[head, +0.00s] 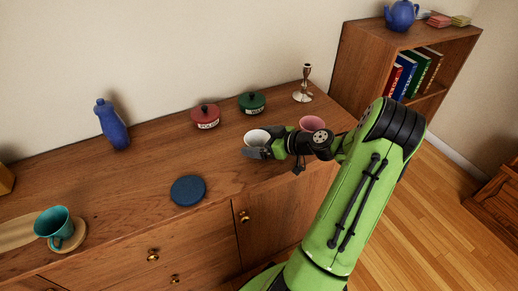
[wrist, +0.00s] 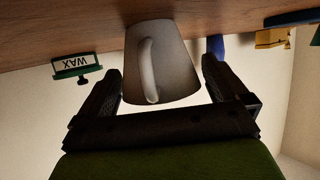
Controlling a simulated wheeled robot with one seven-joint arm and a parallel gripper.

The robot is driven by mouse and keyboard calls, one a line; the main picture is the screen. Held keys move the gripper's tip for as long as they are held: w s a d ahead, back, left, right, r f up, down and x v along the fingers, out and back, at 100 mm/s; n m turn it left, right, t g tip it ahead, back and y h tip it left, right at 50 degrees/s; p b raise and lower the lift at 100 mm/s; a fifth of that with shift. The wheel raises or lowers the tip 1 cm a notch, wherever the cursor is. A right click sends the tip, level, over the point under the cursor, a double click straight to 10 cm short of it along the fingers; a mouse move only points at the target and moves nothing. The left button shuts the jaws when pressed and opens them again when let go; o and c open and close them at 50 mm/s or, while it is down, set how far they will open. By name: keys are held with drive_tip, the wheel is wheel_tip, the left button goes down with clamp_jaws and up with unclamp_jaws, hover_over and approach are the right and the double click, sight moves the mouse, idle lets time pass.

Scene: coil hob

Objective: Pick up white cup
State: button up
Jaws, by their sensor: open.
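The white cup (head: 257,137) stands on the wooden cabinet top, partly hidden behind my gripper (head: 262,152) in the head view. In the wrist view, which looks upside down, the white cup (wrist: 160,62) shows its handle facing the camera. My gripper (wrist: 165,85) is open, with one dark finger on each side of the cup's rim end. Gaps show between the fingers and the cup, so it is not gripped.
A pink bowl (head: 312,123) is right of my gripper. A blue disc (head: 188,190), teal cup (head: 55,224) and blue bottle (head: 112,126) are left. The cabinet top between them is clear.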

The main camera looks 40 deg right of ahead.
drive_tip(key=c, duration=0.9)
